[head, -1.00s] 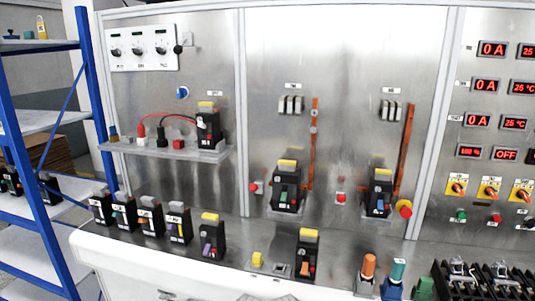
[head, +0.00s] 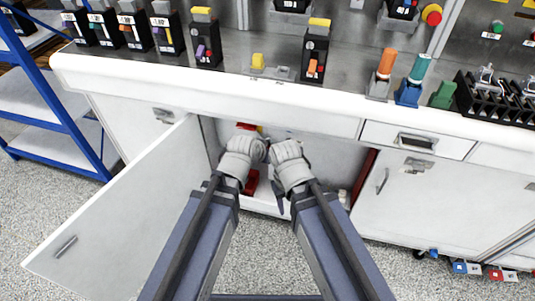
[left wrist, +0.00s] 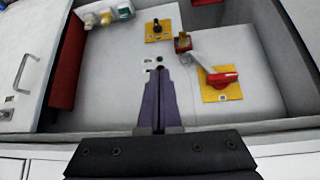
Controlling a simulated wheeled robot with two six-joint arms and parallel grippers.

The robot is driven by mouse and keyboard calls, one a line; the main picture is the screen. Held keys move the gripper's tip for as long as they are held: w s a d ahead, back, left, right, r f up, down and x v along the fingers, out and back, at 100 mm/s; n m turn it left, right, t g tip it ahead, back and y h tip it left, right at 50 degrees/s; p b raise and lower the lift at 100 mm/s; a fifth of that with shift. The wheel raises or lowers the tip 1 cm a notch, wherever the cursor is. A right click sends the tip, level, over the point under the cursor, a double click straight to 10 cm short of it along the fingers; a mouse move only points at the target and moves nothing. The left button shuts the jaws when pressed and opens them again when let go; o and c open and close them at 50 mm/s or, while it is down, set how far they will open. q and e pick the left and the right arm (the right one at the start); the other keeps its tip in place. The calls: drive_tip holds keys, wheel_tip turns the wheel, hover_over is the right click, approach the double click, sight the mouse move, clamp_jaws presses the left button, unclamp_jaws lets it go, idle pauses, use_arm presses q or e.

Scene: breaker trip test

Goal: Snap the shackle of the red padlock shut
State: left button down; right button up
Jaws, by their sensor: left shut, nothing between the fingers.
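The cabinet (head: 207,135) under the bench stands open, and both my arms reach to its opening. In the left wrist view my left gripper (left wrist: 160,75) is shut and empty, its purple fingers together before the pale interior. A small red block (left wrist: 183,43) with a darker middle lies just beyond and right of the tips, apart from them. It may be the red padlock; its shackle is too small to make out. My right gripper (head: 278,198) is at the opening beside the left arm; its fingers are mostly hidden.
A yellow plate with a red handle (left wrist: 222,80) sits right of the left fingertips; a yellow plate with a black knob (left wrist: 157,32) lies beyond. Bottles (left wrist: 105,16) stand in a corner. The open door (head: 120,215) bounds the left. Breakers (head: 316,55) stand on the bench above.

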use_arm(q)
drive_tip(key=w+a+f+n+t+h+b, duration=0.1)
drive_tip(key=w+f+t+b, duration=0.4)
drive_tip(key=b, duration=1)
drive_tip(key=w+a+t, duration=0.1)
drive_tip(key=w+t, duration=0.1)
drive_tip(key=w, duration=0.2)
drive_tip(key=shift+w+f+t, duration=0.2)
drive_tip(key=shift+w+t, duration=0.1)
drive_tip(key=shift+w, duration=0.1)
use_arm(e)
wheel_tip(320, 180, down, 18)
drive_tip(key=shift+r, duration=0.2)
use_arm(q)
drive_tip(key=shift+w, duration=0.1)
drive_tip(key=b, duration=0.3)
hover_over(267, 137)
drive_tip(key=s, duration=0.3)
wheel_tip(267, 137, down, 3)
drive_tip(key=shift+w+d+r, duration=0.1)
drive_tip(key=shift+w+d, duration=0.05)
drive_tip(key=f+b, duration=0.2)
drive_tip(key=shift+s+f, duration=0.25)
drive_tip(key=shift+f, duration=0.05)
drive_tip(key=shift+f+b, duration=0.6)
drive_tip(key=shift+b, duration=0.2)
use_arm(e)
wheel_tip(267, 137, down, 6)
drive_tip(key=shift+f, duration=0.25)
